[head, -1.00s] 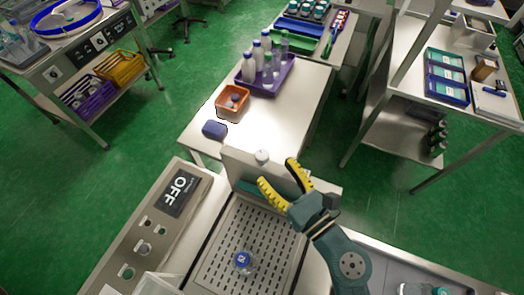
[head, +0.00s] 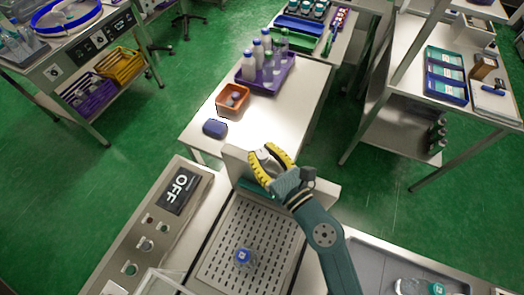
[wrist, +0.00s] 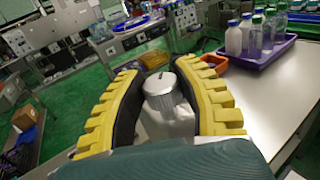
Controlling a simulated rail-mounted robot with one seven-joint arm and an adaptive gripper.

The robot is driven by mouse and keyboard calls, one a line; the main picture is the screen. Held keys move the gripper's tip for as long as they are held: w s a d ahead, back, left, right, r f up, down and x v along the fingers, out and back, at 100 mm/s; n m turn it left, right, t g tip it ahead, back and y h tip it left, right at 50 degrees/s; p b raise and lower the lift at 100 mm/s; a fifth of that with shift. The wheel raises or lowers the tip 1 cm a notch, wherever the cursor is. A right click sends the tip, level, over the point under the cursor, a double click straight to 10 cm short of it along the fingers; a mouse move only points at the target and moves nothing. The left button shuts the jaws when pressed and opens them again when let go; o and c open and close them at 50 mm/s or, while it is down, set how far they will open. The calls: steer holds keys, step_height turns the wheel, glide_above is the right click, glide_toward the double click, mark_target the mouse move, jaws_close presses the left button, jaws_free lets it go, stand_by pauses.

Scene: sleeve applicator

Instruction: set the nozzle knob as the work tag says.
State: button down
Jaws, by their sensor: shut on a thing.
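The nozzle knob (wrist: 165,88) is a round grey metal cap with a dark mark on its top, seen in the wrist view. It stands on the pale upright panel (head: 234,164) at the back of the applicator. My gripper (head: 261,155) has its yellow ribbed fingers on either side of the knob and is shut on it. The display (head: 178,191) on the applicator's left panel reads OFF. I cannot make out a work tag that I can read.
A blue-capped bottle (head: 243,257) stands on the perforated plate (head: 262,232) in front. Beyond the applicator, a table (head: 295,112) holds a blue block (head: 215,129), an orange bin (head: 232,99) and a purple tray (head: 266,89) of bottles.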

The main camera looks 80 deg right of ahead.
steer(key=shift+r+m+g+h+p, duration=0.25)
steer(key=shift+m+g+h+p, duration=0.4)
steer(key=shift+p, duration=0.85)
